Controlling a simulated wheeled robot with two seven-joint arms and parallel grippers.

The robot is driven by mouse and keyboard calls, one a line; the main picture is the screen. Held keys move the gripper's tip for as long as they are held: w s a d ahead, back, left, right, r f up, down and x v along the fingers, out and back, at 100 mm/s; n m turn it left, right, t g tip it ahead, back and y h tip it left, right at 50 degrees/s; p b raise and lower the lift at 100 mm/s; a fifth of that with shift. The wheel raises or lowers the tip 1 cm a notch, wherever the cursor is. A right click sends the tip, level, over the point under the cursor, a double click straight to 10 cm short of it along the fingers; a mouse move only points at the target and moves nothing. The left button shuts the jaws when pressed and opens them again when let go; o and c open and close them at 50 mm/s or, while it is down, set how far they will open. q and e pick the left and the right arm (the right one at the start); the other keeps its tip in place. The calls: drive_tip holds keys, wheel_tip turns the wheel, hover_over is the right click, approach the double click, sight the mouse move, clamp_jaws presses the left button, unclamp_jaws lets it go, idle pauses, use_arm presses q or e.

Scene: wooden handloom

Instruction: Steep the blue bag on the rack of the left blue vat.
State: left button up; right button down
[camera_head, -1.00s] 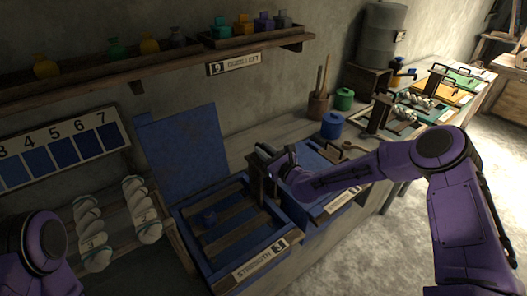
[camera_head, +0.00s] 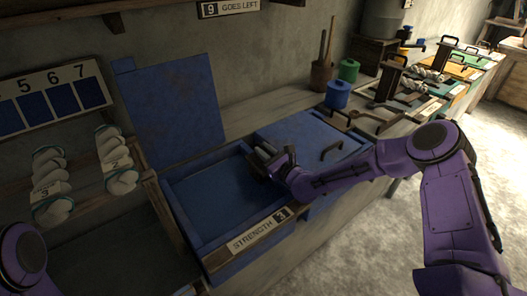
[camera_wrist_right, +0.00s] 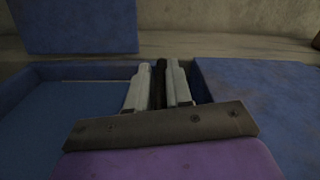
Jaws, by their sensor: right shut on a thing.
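The left blue vat (camera_head: 180,209) stands open, with its label reading STRENGTH 3 (camera_head: 259,231). Its inside (camera_head: 215,190) shows a flat dark blue surface. The blue bag and the rack's slats do not show; they are hidden under that surface. My right gripper (camera_head: 265,152) is low at the vat's right wall. In the right wrist view its pale fingers (camera_wrist_right: 158,88) are shut on a dark upright rack handle (camera_wrist_right: 159,75). Only my left arm shows at the lower left; its gripper is out of view.
The vat's raised lid (camera_head: 172,112) stands behind it. A closed blue vat (camera_head: 304,137) adjoins on the right. Pale skeins (camera_head: 117,165) lie on a wooden stand at left. Blue (camera_head: 337,94) and green (camera_head: 349,69) pots stand behind.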

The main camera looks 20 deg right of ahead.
drive_tip(key=shift+s+d+f, duration=0.1)
drive_tip(key=shift+f, duration=0.45)
drive_tip(key=c, duration=1.4)
unclamp_jaws()
drive_tip(key=shift+o, duration=1.4)
drive_tip(key=shift+d, duration=0.2)
drive_tip(key=shift+a+r, duration=0.1)
drive_tip(key=shift+a, duration=0.05)
drive_tip(key=shift+s, duration=0.2)
drive_tip(key=v, duration=1)
idle(1.1)
